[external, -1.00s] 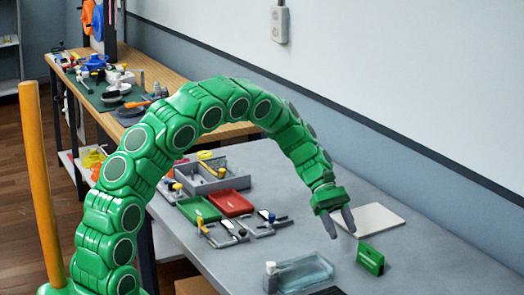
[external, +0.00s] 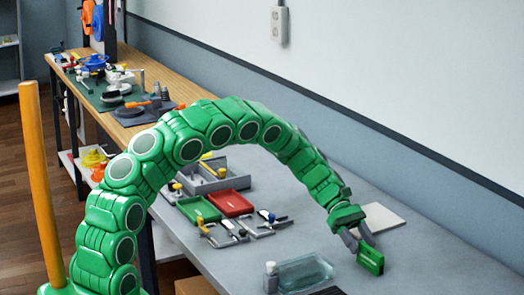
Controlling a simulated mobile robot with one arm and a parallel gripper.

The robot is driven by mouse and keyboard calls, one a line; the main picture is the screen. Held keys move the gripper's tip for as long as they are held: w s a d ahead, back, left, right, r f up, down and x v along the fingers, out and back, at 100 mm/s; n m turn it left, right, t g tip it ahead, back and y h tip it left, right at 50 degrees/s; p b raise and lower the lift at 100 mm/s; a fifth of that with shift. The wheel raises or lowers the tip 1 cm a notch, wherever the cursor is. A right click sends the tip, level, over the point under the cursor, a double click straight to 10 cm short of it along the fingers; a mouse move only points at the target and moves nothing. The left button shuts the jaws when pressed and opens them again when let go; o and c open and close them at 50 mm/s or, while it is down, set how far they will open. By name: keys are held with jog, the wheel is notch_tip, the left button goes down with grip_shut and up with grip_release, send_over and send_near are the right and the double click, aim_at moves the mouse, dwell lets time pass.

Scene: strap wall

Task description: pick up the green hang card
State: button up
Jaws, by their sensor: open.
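The green hang card (external: 370,259) stands upright on the grey table, right of the glass dish, with a pale marking on its face. My gripper (external: 362,243) is open and low over the table, right at the card. Its fingers reach down beside the card's upper left part. I cannot tell whether a finger touches the card. The lower end of the far finger is partly hidden by the card.
A clear glass dish (external: 304,272) and a small capped bottle (external: 270,277) stand left of the card. A white flat board (external: 378,217) lies behind my gripper. Red (external: 230,203) and green (external: 198,209) trays and clamps lie further left. The table's right part is clear.

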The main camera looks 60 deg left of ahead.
aim_at(368, 252)
jog(key=shift+r+x, duration=0.2)
jog(key=shift+x, duration=0.9)
jog(key=shift+r+x, duration=0.15)
jog(key=shift+x, duration=0.95)
jog(key=shift+d, duration=0.2)
grip_shut()
